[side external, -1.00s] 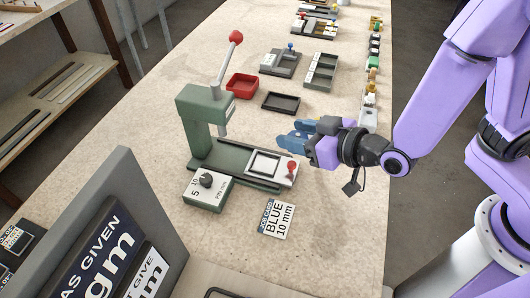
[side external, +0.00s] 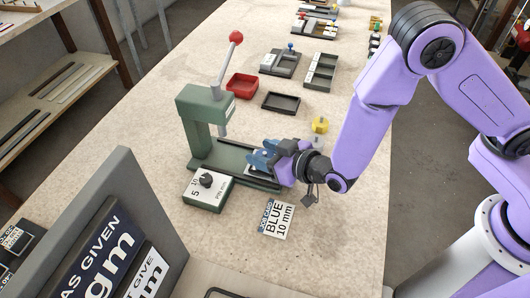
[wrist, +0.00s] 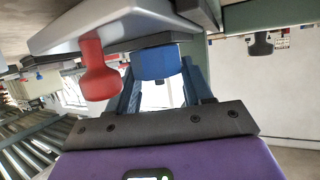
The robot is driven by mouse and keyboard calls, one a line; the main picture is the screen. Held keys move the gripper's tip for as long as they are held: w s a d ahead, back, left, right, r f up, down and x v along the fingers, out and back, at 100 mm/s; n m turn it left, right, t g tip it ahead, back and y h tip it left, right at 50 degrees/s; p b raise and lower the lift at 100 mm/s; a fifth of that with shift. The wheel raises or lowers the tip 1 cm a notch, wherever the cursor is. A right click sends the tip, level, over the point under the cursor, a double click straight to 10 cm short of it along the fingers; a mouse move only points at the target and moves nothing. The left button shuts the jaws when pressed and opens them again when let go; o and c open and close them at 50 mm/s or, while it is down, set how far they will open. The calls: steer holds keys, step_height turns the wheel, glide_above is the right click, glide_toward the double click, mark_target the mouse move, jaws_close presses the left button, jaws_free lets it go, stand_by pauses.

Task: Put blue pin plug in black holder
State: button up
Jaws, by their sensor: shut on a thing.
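My gripper (side external: 264,158) is low over the slide of the green press. In the wrist view, its blue fingers (wrist: 158,95) are shut on a blue block-like piece (wrist: 157,62), the blue pin plug as far as I can see. In the side view the fingers and wrist hide the plug and most of the pale plate on the slide. A small black open tray (side external: 281,102), which may be the black holder, lies behind the press, apart from my gripper. I cannot tell whether the plug touches the slide.
The green press (side external: 207,105) has a red-knobbed lever (side external: 236,38). A red knob (wrist: 97,70) is close left of the plug in the wrist view. A dial box (side external: 208,190), a "BLUE 10 mm" card (side external: 277,217), a red tray (side external: 242,85) and a yellow piece (side external: 320,125) stand nearby.

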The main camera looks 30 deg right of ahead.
steer(key=shift+f, duration=0.3)
steer(key=shift+f, duration=0.1)
steer(key=o, duration=1.2)
steer(key=shift+c, duration=0.2)
steer(key=v, duration=1.7)
steer(key=shift+s+d, duration=0.2)
steer(key=shift+d, duration=0.1)
steer(key=shift+f, duration=0.15)
